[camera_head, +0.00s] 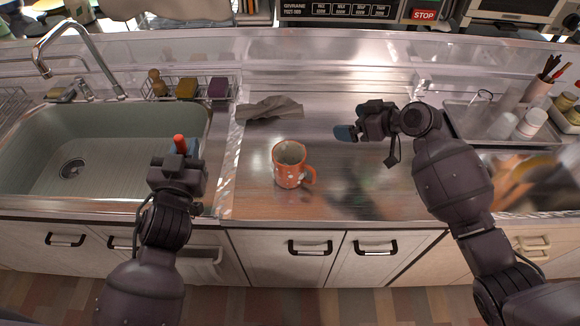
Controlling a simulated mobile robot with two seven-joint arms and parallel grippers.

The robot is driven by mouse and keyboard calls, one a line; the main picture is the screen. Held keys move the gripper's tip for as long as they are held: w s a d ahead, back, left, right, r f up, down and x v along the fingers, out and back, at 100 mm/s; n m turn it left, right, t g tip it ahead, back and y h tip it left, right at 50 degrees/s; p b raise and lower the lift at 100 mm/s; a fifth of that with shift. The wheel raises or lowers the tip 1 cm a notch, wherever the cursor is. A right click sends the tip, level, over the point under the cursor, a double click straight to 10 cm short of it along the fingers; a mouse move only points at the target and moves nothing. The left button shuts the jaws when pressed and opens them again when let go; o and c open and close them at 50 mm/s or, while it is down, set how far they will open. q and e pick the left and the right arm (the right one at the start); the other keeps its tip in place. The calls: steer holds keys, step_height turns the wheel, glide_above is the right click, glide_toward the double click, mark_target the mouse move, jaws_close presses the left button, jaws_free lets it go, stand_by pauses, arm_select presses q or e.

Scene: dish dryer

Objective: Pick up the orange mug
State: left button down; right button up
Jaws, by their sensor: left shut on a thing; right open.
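The orange mug (288,174) stands upright on the steel counter, right of the sink. It has light spots, and its handle points right. My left gripper (180,148) is over the right part of the sink, well to the left of the mug. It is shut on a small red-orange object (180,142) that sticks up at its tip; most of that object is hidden. My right gripper (347,133) is open and empty, to the right of the mug and a little farther back, with a blue fingertip showing. Neither gripper touches the mug.
A crumpled grey cloth (270,108) lies behind the mug. The sink (110,180) with its faucet (66,45) is on the left. Sponges (187,88) stand behind the sink. A tray (463,118) with cups is at the right. The counter around the mug is clear.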

mark_target(301, 162)
arm_select(q)
steer(key=shift+r, duration=0.35)
arm_select(e)
steer(key=s+a+f+n+g+y, duration=0.1)
steer(key=s+a+n+g, duration=0.1)
steer(key=s+a+f+n+g+y, duration=0.1)
steer(key=s+a+n+g, duration=0.1)
steer(key=n, duration=0.1)
steer(key=s+a+f+n+g+y, duration=0.1)
steer(key=s+a+f+n+g, duration=0.1)
steer(key=s+a+n+g, duration=0.1)
arm_select(q)
steer(key=shift+r+p, duration=0.4)
steer(key=shift+p, duration=0.1)
arm_select(e)
steer(key=shift+x, duration=3.2)
steer(key=shift+w+d+f, duration=0.1)
steer(key=shift+f, duration=0.05)
steer(key=c, duration=0.9)
steer(key=shift+c, duration=0.5)
arm_select(q)
steer(key=shift+r, duration=0.1)
arm_select(e)
steer(key=shift+r, duration=0.65)
arm_select(q)
steer(key=shift+r+p, duration=0.45)
steer(key=shift+r, duration=0.15)
arm_select(e)
step_height(301, 162, up, 19)
steer(key=shift+f, duration=0.1)
